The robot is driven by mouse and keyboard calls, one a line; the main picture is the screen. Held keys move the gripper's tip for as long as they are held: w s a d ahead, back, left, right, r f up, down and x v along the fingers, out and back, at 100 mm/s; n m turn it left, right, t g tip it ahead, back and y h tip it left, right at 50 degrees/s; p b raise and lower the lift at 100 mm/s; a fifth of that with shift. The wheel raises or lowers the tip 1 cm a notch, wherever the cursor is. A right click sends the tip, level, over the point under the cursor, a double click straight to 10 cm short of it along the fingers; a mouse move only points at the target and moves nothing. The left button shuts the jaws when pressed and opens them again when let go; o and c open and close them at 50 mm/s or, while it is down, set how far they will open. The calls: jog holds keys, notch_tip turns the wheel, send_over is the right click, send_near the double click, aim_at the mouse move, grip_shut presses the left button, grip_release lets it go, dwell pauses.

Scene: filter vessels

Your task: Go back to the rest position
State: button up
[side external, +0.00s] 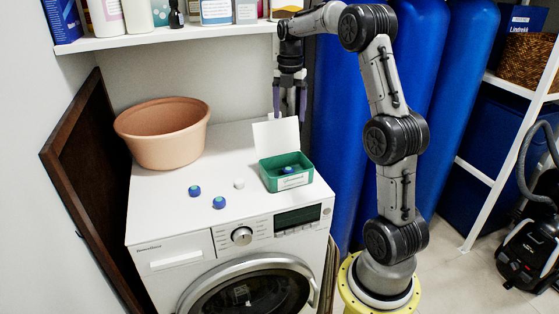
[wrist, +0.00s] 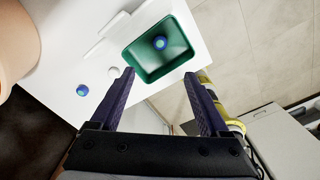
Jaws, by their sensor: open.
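My gripper (side external: 290,100) hangs above the back right of the white washing machine, pointing down. In the wrist view my gripper (wrist: 160,88) has its two fingers apart with nothing between them. A green box (side external: 270,182) with a label sits on the machine's right side; it also shows in the wrist view (wrist: 142,72). One blue and green ball (wrist: 160,43) lies inside the box. Two more such balls (side external: 194,190) (side external: 219,202) lie on the machine top, with a small white piece (side external: 239,183) near them. A white panel (side external: 276,136) stands behind the box.
A terracotta pot (side external: 165,135) stands on the machine's back left. A shelf (side external: 180,35) with bottles and boxes runs above. Tall blue cylinders (side external: 340,110) stand at the right behind my arm. The front of the machine top (side external: 165,215) is mostly clear.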

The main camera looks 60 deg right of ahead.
jog(key=w+a+r+n+t, duration=0.1)
jog(key=a+r+n+t, duration=0.1)
jog(key=a+r, duration=0.7)
jog(key=s+a+r+m+t+h, duration=0.15)
jog(key=s+a, duration=0.35)
jog(key=a, duration=0.7)
jog(key=s+a+f+m+t, duration=0.1)
jog(key=s+a+f+m, duration=0.3)
jog(key=s+m, duration=0.3)
jog(key=s+a+f+m+t+y, duration=0.1)
jog(key=s+a+f+m, duration=0.3)
jog(key=m, duration=0.9)
jog(key=s+f, duration=0.1)
jog(key=s, duration=0.1)
jog(key=shift+s+a+f, duration=0.2)
jog(key=shift+s+a, duration=0.15)
